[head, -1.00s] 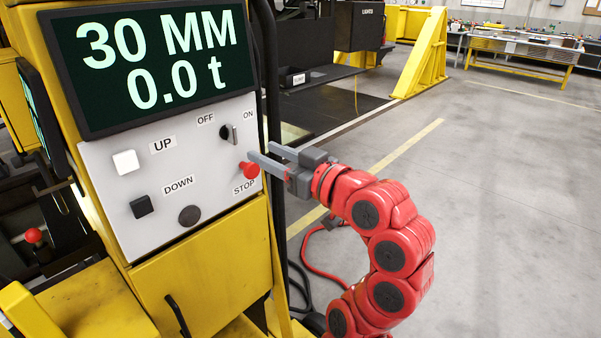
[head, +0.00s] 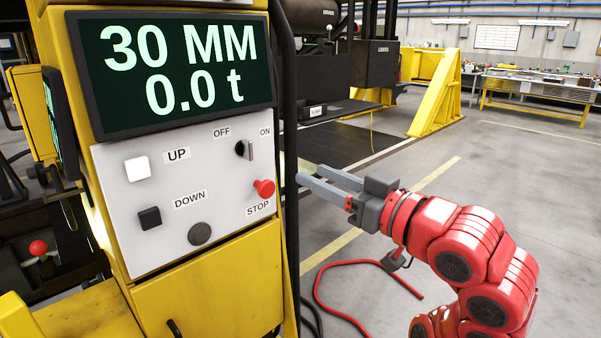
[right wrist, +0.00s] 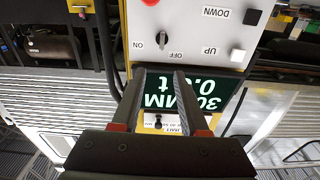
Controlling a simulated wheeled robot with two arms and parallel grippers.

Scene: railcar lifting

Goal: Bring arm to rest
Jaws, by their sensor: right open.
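My right gripper (head: 332,182) is open and empty in the head view, to the right of the yellow control cabinet (head: 215,285) and apart from it. Its arm comes in from the lower right. The white control panel (head: 215,190) carries a red STOP button (head: 264,188), an ON/OFF switch (head: 244,149), a white UP button (head: 137,168) and a black DOWN button (head: 149,218). The display (head: 172,72) reads 30 MM and 0.0 t. In the right wrist view the two fingers (right wrist: 172,100) stand apart with the panel (right wrist: 185,35) beyond them. My left gripper is not in view.
A dark vertical hose or post (head: 288,150) runs along the cabinet's right edge. A red cable (head: 345,290) lies on the floor below my right arm. A yellow stand (head: 437,95) and a workbench (head: 535,95) stand farther back. The floor at the right is open.

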